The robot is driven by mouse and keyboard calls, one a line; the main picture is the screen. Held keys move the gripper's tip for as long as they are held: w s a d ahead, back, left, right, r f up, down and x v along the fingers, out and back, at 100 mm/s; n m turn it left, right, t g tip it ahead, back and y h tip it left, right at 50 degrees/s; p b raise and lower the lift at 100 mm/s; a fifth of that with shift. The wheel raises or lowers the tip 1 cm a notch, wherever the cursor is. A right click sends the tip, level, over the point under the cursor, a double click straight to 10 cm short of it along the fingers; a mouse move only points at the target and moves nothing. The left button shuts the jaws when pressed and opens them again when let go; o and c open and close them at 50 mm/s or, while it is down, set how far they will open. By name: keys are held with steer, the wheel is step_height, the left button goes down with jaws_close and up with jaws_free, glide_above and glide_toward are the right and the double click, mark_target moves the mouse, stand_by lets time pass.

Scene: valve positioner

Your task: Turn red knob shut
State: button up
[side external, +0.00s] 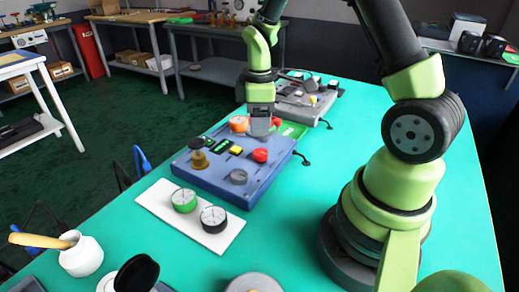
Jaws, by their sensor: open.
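A blue panel box (222,181) sits on the teal table with several knobs and buttons on top. A round red knob (260,155) stands near its right side. Another red part (276,122) shows partly behind my gripper, at the panel's far right. I cannot tell which red one the task means. My gripper (260,131) points down over the panel's far part, beyond the nearer red knob and right of an orange knob (238,124). The jaws are open. The fingertips are small in this view, so contact with anything below them cannot be told.
A grey panel (310,100) stands behind the blue one, near a green piece (294,130). In front, a white plate (216,239) holds a green dial (184,199) and a black-rimmed dial (214,219). A white jar (82,257) stands front left.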

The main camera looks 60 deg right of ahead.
mark_target(259, 152)
step_height(259, 152, down, 8)
steer(key=shift+f, duration=0.2)
steer(key=c, duration=0.9)
